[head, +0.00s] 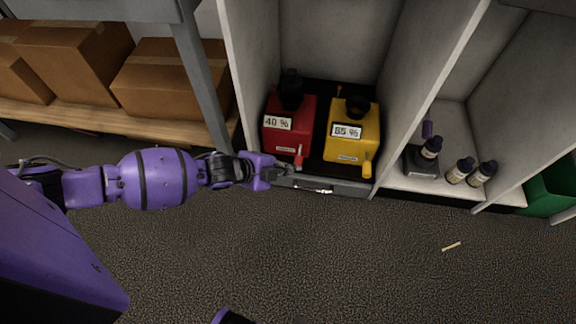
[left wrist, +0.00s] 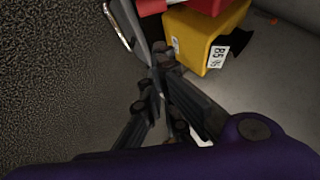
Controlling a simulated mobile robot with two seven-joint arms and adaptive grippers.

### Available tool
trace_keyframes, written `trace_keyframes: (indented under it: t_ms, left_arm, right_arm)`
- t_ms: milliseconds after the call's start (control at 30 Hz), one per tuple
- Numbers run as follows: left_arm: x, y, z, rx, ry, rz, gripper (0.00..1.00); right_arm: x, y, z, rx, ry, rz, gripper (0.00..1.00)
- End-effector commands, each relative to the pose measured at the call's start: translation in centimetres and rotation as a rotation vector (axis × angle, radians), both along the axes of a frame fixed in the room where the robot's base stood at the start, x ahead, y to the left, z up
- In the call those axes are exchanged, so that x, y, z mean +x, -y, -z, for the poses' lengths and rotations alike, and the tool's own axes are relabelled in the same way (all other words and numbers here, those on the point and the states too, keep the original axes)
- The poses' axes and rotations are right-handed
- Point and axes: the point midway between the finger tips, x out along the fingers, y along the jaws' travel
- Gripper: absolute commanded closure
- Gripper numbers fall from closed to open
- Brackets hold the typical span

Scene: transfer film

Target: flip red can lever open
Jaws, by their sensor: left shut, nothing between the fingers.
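The red can (head: 290,128) stands on a dark tray in the shelf bay, with a black cap on top and a label reading 40 %. Its small red lever (head: 299,156) is at the lower front right of the can. My left gripper (head: 290,169) is shut and empty, just in front of the can's lower front, close to the lever. I cannot tell whether they touch. In the left wrist view the gripper (left wrist: 158,75) points towards the cans, and only part of the red can (left wrist: 215,5) shows at the top. My right gripper is not in view.
A yellow can (head: 353,132) labelled 85 % with a yellow lever (head: 367,168) stands to the right. A drawer front with a metal handle (head: 313,188) lies below the cans. Bay walls stand on both sides. Several small bottles (head: 460,170) stand right; cardboard boxes (head: 170,80) sit left. The floor is mostly clear.

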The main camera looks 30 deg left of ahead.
Motion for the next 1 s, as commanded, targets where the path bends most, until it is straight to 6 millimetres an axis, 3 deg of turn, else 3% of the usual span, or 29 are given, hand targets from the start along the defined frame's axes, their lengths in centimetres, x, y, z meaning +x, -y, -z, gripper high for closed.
trace_keyframes:
  t_ms: [100, 367, 500, 1000]
  left_arm:
    - [1.6, 1.1, 2.3, -0.001, -0.003, 0.000, 1.00]
    - [5.1, 3.2, 5.9, -0.002, -0.003, -0.001, 1.00]
    - [6.2, 2.2, 7.5, 0.003, -0.003, -0.002, 1.00]
    - [7.1, 1.6, 8.4, 0.000, -0.002, -0.001, 1.00]
  right_arm:
    - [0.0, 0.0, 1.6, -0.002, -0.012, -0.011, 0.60]
    - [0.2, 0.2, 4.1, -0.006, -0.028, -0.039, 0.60]
    - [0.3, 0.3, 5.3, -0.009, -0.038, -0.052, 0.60]
    - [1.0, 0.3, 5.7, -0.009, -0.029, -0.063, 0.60]
